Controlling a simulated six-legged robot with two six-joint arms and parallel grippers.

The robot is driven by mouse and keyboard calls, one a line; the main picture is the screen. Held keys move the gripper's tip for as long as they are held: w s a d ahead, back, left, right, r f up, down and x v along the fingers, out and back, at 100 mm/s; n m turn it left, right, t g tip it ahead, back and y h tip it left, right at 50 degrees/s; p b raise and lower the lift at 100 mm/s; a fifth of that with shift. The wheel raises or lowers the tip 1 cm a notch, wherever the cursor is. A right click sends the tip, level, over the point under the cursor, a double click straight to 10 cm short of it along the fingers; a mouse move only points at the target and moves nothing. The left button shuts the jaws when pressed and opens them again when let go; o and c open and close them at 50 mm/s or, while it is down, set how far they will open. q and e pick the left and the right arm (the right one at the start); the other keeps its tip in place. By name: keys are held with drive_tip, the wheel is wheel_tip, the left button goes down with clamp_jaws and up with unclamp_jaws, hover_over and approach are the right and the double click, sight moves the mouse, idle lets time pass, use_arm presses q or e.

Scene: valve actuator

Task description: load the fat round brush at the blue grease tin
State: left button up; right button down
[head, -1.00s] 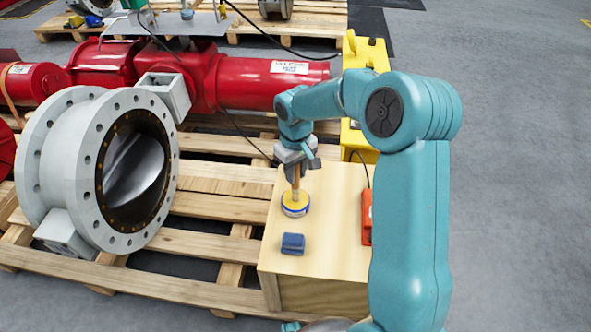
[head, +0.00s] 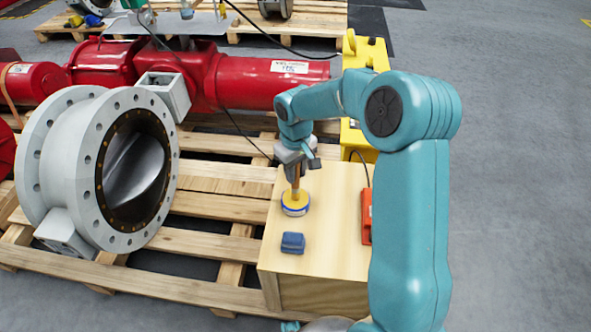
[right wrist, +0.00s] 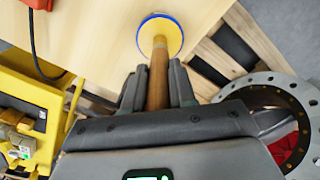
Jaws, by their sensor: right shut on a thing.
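The blue grease tin (head: 296,212) stands on the wooden box top, with a yellow face inside its blue rim. It also shows at the top of the right wrist view (right wrist: 176,46). My right gripper (head: 297,163) is above the tin, its fingers shut on the wooden handle of the round brush (head: 296,188). The brush is close to upright and its lower end is down at the tin's yellow face. In the right wrist view the handle (right wrist: 158,80) runs between both fingers to the tin; the bristles cannot be made out. My left gripper is not in view.
A blue block (head: 292,243) lies on the wooden box (head: 335,215) in front of the tin. An orange-red device (head: 366,217) is at right, a yellow case (head: 360,60) behind. The grey flanged valve (head: 100,170) and red actuator (head: 260,82) rest on pallets at left.

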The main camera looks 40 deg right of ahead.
wheel_tip(320, 180, up, 7)
drive_tip(key=p, duration=0.5)
drive_tip(key=shift+p, duration=0.4)
idle(0.4)
